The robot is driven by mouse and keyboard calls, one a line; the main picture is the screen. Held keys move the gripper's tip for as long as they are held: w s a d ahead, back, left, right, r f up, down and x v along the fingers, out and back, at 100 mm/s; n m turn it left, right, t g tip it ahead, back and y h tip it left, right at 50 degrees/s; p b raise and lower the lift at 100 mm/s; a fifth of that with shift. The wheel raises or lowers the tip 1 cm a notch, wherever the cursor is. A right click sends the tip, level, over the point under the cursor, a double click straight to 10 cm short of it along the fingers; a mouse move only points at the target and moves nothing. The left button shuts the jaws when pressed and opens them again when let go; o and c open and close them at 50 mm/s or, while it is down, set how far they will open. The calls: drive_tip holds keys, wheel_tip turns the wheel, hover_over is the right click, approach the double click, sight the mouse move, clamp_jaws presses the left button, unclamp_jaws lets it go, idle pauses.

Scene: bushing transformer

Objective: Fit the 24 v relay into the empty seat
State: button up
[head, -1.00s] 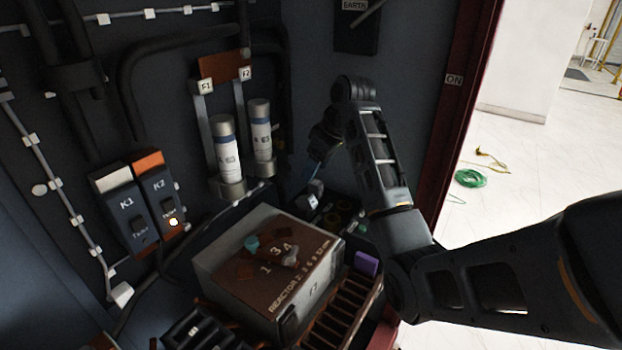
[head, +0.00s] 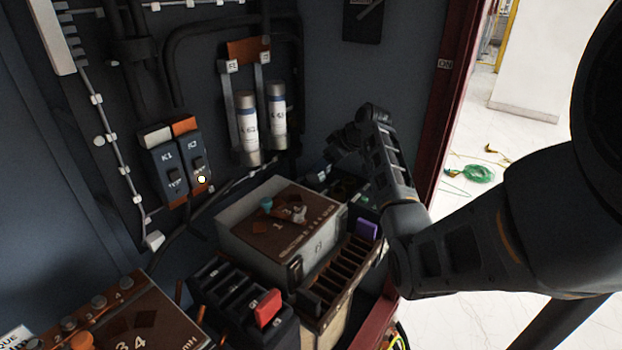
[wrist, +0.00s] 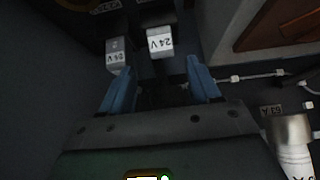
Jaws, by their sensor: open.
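In the wrist view two pale relay blocks marked 24 V show: a nearer-centre one (wrist: 160,42) and a left one (wrist: 117,57). The centre block lies ahead of my gripper (wrist: 154,70), between the lines of its two blue fingers. The fingers are apart with nothing visibly held; contact with either block cannot be told. Dark holes on a dark surface show between the fingers, but I cannot tell if they are the empty seat. In the head view my wrist (head: 350,142) is at the back right of the cabinet, and the fingers are not clearly visible.
A grey reactor box (head: 265,240) with a brown top stands in front of my wrist. A slotted rack (head: 345,275) with a purple block (head: 367,229) is beside it. Fuse cylinders (head: 247,128) and the K1 and K2 units (head: 170,170) are on the back wall.

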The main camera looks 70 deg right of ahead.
sight(315, 177)
drive_tip(key=x, duration=0.4)
drive_tip(key=shift+w+a+f, duration=0.2)
drive_tip(key=shift+a+f, duration=0.05)
drive_tip(key=shift+f, duration=0.15)
drive_tip(key=shift+c, duration=0.3)
clamp_jaws()
